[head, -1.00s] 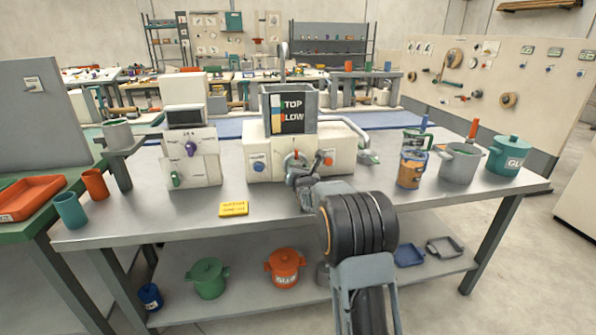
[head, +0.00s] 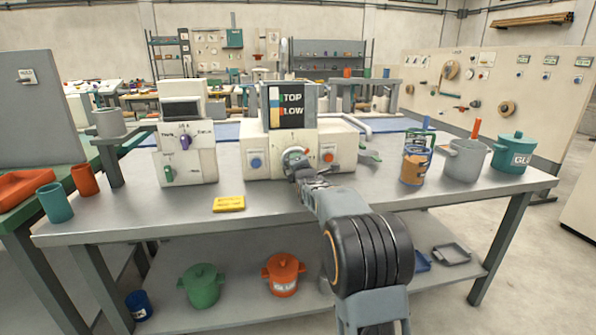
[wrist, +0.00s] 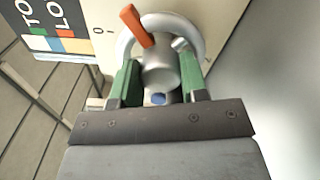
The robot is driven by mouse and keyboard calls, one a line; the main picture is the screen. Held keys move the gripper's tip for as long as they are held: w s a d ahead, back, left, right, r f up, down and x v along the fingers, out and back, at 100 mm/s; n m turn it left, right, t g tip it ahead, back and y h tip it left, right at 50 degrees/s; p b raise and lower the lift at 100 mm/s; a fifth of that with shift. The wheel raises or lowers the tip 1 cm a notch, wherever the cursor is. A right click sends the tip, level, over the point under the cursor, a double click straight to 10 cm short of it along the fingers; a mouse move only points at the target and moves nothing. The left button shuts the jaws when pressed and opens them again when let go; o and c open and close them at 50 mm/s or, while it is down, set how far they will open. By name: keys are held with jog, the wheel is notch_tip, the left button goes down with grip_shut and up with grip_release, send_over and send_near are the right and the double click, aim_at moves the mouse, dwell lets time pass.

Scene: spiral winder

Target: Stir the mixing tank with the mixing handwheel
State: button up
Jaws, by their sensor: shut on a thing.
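The mixing handwheel (head: 292,155) is a pale ring on the front of a white machine housing. In the wrist view the handwheel (wrist: 199,35) has a grey central hub (wrist: 160,72) and an orange handle (wrist: 137,25) at its upper left. My gripper (wrist: 162,78) has its green fingers on either side of the hub, shut on it. In the head view my gripper (head: 297,172) is at the wheel's lower front and hides part of it. The grey tank (head: 264,106) stands on the housing, with a TOP/LOW level panel on its front. Its inside is not visible.
A blue knob (head: 256,162) and a red knob (head: 327,156) flank the wheel. A control box (head: 201,160) stands left. A yellow card (head: 229,204) lies in front. A filled jar (head: 414,168) and a grey pot (head: 464,160) stand right. The bench front is mostly clear.

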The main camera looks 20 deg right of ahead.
jog(key=m+b, duration=0.2)
jog(key=m, duration=0.2)
jog(key=shift+f+m, duration=0.15)
jog(key=shift+m, duration=0.15)
jog(key=shift+m+b, duration=0.5)
jog(key=shift+m, duration=1.7)
jog(key=o, duration=0.9)
jog(key=shift+s, duration=0.1)
jog(key=s+a, duration=0.1)
jog(key=s, duration=0.3)
jog(key=s+a, duration=0.1)
jog(key=s, duration=0.8)
jog(key=shift+s+a+p, duration=0.2)
jog(key=shift+a+p, duration=0.2)
